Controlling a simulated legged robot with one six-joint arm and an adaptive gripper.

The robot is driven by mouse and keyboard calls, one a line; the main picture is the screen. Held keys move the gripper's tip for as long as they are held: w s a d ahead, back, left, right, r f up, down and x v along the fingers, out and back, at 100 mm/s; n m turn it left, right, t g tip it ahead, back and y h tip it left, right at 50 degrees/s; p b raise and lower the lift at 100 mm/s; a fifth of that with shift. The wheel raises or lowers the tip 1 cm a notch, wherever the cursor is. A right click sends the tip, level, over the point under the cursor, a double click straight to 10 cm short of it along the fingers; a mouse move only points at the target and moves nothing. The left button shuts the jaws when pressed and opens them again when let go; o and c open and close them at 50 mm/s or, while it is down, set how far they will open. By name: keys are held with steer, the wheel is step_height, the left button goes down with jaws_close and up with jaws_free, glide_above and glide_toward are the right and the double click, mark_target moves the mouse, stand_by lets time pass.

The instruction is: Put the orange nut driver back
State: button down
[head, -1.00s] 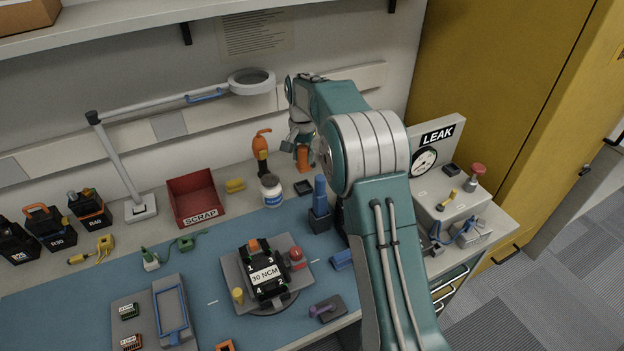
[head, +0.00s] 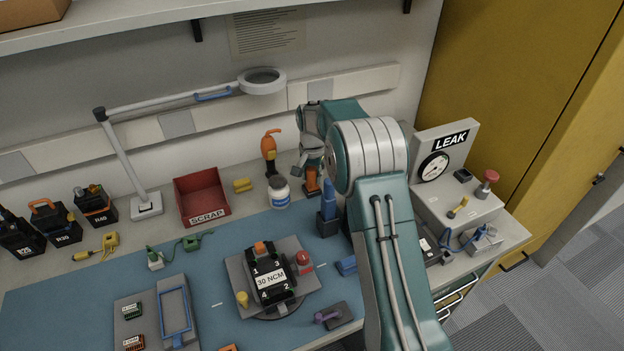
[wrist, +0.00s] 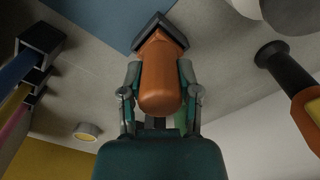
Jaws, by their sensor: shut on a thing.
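The orange nut driver (head: 312,181) stands about upright at the back of the bench, with its lower end at a dark square holder (head: 312,193). My gripper (head: 311,169) is shut on its orange handle from above. In the wrist view my gripper (wrist: 159,78) has a finger on each side of the orange nut driver (wrist: 160,90). Its far end meets the dark square holder (wrist: 180,27), which frames it. The tip is hidden, so I cannot tell how deep it sits.
A blue driver (head: 328,190) stands in its own dark holder just in front. A red scrap bin (head: 201,197) is farther left. The leak gauge unit (head: 440,165) is right of my arm.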

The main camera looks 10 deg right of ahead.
steer(key=shift+a+f, duration=0.15)
steer(key=shift+f, duration=0.55)
steer(key=shift+c, duration=1.6)
jaws_free()
